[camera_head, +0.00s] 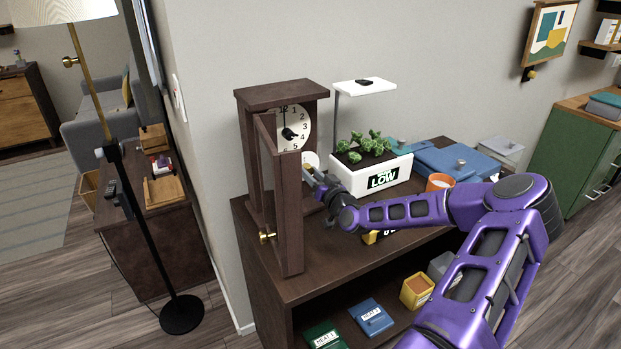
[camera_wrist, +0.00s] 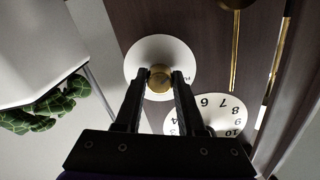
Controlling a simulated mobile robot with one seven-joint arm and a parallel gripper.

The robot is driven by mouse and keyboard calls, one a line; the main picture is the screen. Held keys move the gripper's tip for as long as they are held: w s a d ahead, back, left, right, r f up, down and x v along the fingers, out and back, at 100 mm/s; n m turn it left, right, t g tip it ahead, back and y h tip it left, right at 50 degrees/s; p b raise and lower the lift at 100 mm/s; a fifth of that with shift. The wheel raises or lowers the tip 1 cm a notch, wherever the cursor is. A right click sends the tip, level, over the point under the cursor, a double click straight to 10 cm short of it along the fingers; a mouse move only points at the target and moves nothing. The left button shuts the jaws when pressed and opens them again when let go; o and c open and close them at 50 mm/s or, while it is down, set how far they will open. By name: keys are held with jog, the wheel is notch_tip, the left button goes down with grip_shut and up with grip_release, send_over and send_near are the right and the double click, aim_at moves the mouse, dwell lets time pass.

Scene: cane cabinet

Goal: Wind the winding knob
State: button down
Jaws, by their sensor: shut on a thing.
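A dark wooden clock (camera_head: 283,92) stands on the cabinet with its front door (camera_head: 287,210) swung open toward me. Its white face (camera_head: 293,127) shows in the head view, and part of it shows upside down in the wrist view (camera_wrist: 222,112). The brass winding knob (camera_wrist: 160,79) sits in the middle of a white round plate (camera_wrist: 139,62). My gripper (camera_wrist: 160,80) is shut on the knob, one finger on each side. In the head view my gripper (camera_head: 312,175) reaches in beside the open door, and the knob is hidden there.
A white planter (camera_head: 370,176) with a lamp panel stands right of the clock, close to my gripper. An orange mug (camera_head: 439,182) and blue boxes (camera_head: 455,160) are farther right. The open door stands just left of my gripper.

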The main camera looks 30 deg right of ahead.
jog(key=m+b, duration=0.4)
jog(key=m, duration=0.7)
jog(key=shift+m, duration=0.4)
dwell(0.3)
jog(key=c, duration=0.5)
grip_release()
jog(key=s+a, duration=0.1)
jog(key=s, duration=1.6)
jog(key=shift+s+p, duration=0.2)
jog(key=shift+p, duration=0.15)
jog(key=shift+a, duration=0.1)
